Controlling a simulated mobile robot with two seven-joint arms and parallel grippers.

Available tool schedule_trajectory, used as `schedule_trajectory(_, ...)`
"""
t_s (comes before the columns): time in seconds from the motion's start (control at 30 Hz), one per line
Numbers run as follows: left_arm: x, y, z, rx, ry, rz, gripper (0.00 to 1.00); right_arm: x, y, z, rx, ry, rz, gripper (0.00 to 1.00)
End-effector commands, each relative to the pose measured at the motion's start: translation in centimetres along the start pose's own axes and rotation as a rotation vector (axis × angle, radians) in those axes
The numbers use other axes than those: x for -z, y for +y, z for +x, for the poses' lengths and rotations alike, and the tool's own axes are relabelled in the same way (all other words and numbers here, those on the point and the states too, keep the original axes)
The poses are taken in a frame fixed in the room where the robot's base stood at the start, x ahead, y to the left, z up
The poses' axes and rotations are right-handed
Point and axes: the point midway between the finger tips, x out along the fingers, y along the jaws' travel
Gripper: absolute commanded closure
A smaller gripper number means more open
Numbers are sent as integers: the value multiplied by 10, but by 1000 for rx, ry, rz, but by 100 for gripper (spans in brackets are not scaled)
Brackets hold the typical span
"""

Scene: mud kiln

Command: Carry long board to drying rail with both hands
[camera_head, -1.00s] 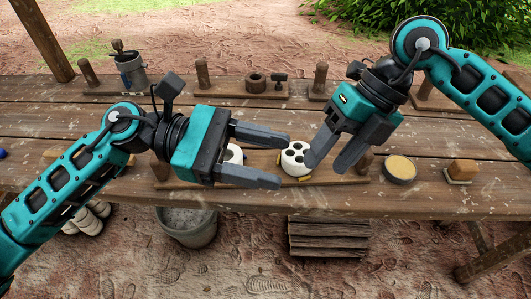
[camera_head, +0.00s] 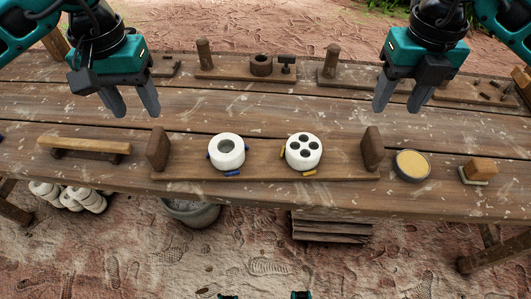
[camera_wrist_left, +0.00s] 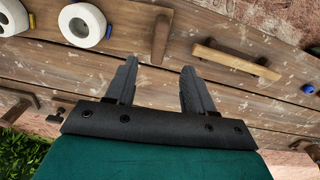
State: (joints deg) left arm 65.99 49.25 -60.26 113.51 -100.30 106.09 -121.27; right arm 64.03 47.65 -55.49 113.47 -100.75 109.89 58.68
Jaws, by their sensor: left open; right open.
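The long wooden board (camera_head: 265,172) lies on the workbench, with an upright dark block at its left end (camera_head: 158,148) and another at its right end (camera_head: 372,148). A white ring-shaped piece (camera_head: 226,152) and a white piece with several holes (camera_head: 303,152) sit on it. My left gripper (camera_head: 132,108) is open and empty, behind and left of the left block. In the left wrist view its fingers (camera_wrist_left: 158,70) are apart, and the left block (camera_wrist_left: 160,40) shows beyond them. My right gripper (camera_head: 399,106) is open and empty, behind and right of the right block. I cannot tell which thing is the drying rail.
A raised wooden bar (camera_head: 85,145) stands left of the board. A round tin (camera_head: 412,165) and a block on a small base (camera_head: 480,170) are to its right. Wooden bases with posts (camera_head: 240,74) line the back. A bucket (camera_head: 190,212) stands below the front edge.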

Motion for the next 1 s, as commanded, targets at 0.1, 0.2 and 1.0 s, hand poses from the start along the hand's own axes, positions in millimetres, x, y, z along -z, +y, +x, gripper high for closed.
schedule_trajectory(0.1,-1,0,10,0,-4,-1,47,0,0,10,0,4,1,47)
schedule_trajectory(0.2,-1,0,25,0,-5,-1,47,1,0,25,1,5,1,47)
schedule_trajectory(1.0,0,1,128,-2,-1,-1,47,1,0,128,-1,2,-1,47)
